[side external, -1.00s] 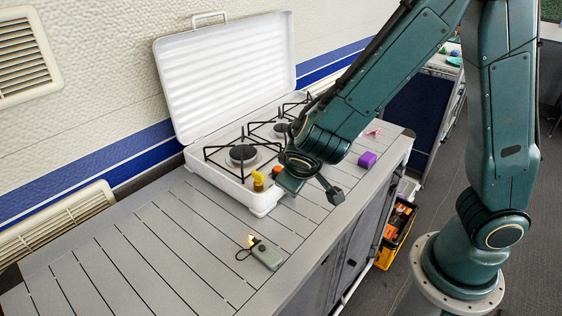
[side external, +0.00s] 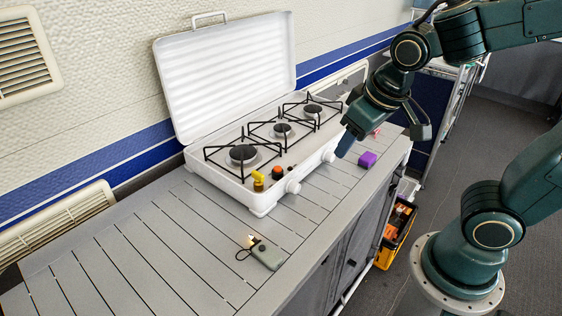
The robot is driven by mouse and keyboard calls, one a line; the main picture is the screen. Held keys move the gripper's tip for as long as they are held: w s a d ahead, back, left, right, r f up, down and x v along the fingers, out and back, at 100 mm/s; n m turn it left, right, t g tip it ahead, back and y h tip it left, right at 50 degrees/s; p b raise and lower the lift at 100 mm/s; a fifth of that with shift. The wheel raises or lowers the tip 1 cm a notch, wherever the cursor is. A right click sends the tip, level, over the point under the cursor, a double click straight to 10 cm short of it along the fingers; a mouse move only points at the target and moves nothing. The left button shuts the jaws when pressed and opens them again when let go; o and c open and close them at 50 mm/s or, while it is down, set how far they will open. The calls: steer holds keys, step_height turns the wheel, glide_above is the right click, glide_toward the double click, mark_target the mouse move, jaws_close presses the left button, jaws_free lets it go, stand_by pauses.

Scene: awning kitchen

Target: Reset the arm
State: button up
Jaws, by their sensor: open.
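My gripper (side external: 385,138) hangs in the air over the right end of the grey slatted table (side external: 150,245), to the right of the white camping stove (side external: 235,85). Its two fingers are spread apart and nothing shows between them. The stove stands with its lid up and its burners uncovered. A purple block (side external: 367,159) sits on the table below the gripper, apart from it.
A yellow piece (side external: 258,181) and an orange knob (side external: 277,172) are at the stove's front. A grey-green lighter-like object (side external: 266,255) lies on the table front. A yellow-black toolbox (side external: 393,240) stands on the floor. The table's left part is clear.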

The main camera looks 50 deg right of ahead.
steer(key=s+r+t+y, duration=0.1)
steer(key=s+r, duration=0.3)
steer(key=s, duration=0.3)
steer(key=shift+s+r+n, duration=0.2)
steer(key=shift+s+n, duration=0.1)
steer(key=shift+n, duration=0.1)
